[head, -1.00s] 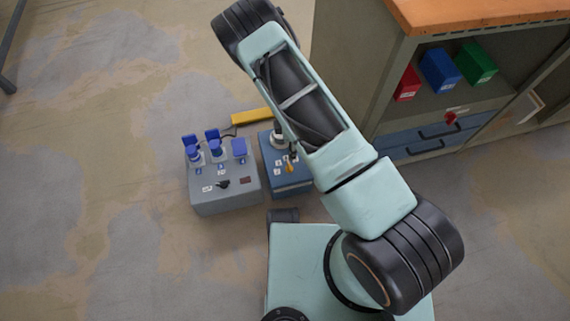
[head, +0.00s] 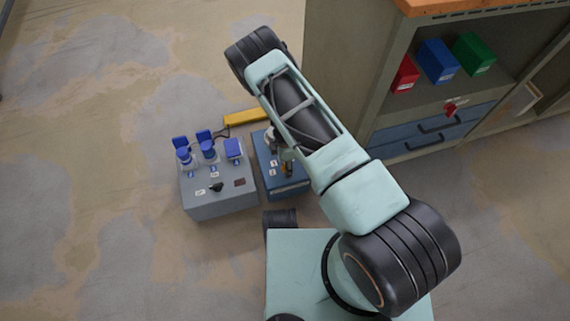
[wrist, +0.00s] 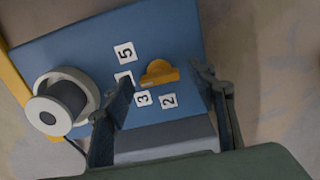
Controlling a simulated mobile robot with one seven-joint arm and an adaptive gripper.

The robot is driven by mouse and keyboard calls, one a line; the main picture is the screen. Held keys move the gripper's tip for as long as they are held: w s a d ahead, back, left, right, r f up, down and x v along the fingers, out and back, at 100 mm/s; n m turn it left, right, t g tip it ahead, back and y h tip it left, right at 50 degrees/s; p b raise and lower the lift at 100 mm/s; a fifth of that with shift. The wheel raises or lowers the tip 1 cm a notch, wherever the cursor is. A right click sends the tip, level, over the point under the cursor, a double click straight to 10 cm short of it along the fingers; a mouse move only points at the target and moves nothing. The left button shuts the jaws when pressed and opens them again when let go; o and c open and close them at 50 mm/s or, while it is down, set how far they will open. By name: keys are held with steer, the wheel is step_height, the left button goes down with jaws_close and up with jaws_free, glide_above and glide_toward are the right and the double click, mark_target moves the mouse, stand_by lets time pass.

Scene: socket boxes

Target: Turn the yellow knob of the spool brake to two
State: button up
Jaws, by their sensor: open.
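The spool brake is a blue box (wrist: 185,35) with a white and dark spool (wrist: 62,100) on its left in the wrist view. Its yellow knob (wrist: 160,72) sits among white number tags reading 5, 3 and 2; one more tag is partly hidden by a finger. I cannot tell which number the knob points at. My gripper (wrist: 166,82) is open, with one finger on each side of the knob in the picture; contact cannot be made out. In the head view the blue box (head: 270,185) is partly covered by my arm.
A grey box (head: 225,203) with blue plugs and a black knob stands left of the blue box. A yellow bar (head: 245,117) lies behind. A workbench (head: 345,80) with drawers and colored bins stands at the right. The floor at the left is clear.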

steer(key=c, duration=1.2)
steer(key=shift+o, duration=0.2)
steer(key=shift+n, duration=0.3)
steer(key=n, duration=0.3)
steer(key=shift+n, duration=0.4)
steer(key=n, duration=0.4)
steer(key=shift+n, duration=0.3)
steer(key=n, duration=0.4)
steer(key=shift+p, duration=0.35)
steer(key=shift+n, duration=2.5)
